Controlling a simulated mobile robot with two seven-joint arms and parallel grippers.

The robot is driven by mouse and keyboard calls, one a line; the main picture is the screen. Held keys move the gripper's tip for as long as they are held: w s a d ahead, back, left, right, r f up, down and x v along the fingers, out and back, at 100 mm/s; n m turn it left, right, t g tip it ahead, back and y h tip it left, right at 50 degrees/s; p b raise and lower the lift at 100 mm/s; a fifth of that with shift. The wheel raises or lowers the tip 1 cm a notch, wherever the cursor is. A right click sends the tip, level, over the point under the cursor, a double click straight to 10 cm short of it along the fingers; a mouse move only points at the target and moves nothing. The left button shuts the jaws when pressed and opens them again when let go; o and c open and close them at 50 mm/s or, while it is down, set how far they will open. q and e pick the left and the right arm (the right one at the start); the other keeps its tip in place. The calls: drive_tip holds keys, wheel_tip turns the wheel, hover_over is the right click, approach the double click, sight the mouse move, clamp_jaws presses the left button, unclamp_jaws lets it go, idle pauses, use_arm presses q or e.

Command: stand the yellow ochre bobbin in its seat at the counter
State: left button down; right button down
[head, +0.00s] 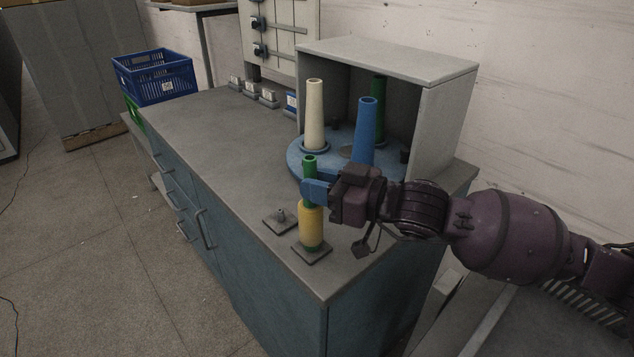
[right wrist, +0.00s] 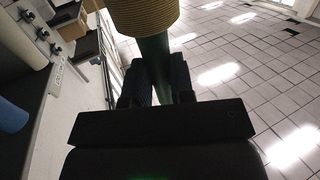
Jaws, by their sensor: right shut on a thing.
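The yellow ochre bobbin (head: 311,226) is upright, a green tube with yellow thread wound round its lower part. My right gripper (head: 312,190) comes in from the right and is shut on the bare green tube above the thread. The bobbin's lower end is over a square dark seat plate (head: 313,257) near the counter's front corner; it looks down on the plate, but I cannot tell if it bears fully. In the right wrist view the yellow thread (right wrist: 146,16) and green tube (right wrist: 154,55) show between the fingers. My left gripper is not in view.
Another square plate with a short peg (head: 281,219) is empty beside it. A blue turntable (head: 300,164) behind carries cream (head: 315,115), blue (head: 366,130) and dark green (head: 379,95) cones under a grey hood (head: 390,62). The counter (head: 200,128) is clear to the left.

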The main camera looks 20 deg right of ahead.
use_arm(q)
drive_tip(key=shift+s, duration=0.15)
use_arm(e)
drive_tip(key=c, duration=0.9)
unclamp_jaws()
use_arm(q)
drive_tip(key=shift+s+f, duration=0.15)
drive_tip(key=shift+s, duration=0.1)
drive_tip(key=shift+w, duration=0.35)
